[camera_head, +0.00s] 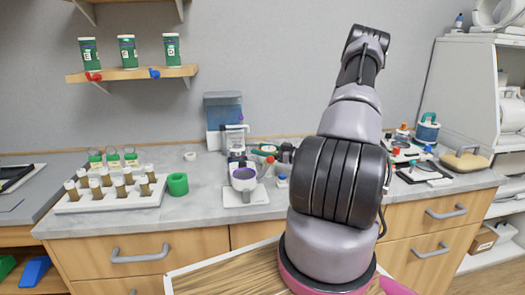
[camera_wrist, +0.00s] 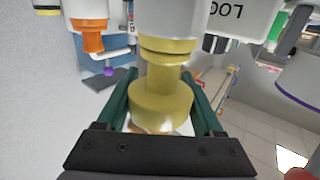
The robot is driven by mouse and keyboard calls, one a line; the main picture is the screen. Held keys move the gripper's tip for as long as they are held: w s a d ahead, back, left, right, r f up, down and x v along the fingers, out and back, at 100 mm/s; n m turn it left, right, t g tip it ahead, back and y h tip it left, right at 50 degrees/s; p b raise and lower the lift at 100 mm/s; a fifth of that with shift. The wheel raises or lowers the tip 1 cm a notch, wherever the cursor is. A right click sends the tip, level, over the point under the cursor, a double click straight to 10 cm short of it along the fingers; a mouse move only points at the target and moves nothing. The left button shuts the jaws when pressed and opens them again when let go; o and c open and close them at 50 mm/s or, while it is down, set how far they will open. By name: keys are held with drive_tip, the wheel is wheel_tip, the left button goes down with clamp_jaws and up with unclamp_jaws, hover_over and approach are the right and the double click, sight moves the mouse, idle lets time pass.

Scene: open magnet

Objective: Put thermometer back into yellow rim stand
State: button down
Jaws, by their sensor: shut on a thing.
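My gripper (camera_head: 274,153) is at the middle of the counter in the head view, mostly end-on and small. In the wrist view my gripper (camera_wrist: 161,100) has green fingers on either side of a stepped yellow piece (camera_wrist: 160,103) and is shut on it. This piece seems to be part of the thermometer, but its full shape is hidden. A white body with dark upside-down letters (camera_wrist: 221,14) is just beyond it. I cannot tell whether it belongs to the held thing. I cannot make out the yellow rim stand for certain in either view.
A white rack (camera_head: 110,197) with several brown-filled tubes and a green ring (camera_head: 177,184) stand at the left. A white device with a purple-rimmed cup (camera_head: 244,180) is just left of my gripper. An orange-collared part (camera_wrist: 88,36) hangs close by in the wrist view. Coloured items crowd the right.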

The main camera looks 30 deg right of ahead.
drive_tip(key=shift+c, duration=0.2)
unclamp_jaws()
drive_tip(key=shift+f, duration=0.1)
drive_tip(key=v, duration=1.2)
drive_tip(key=shift+s, duration=0.1)
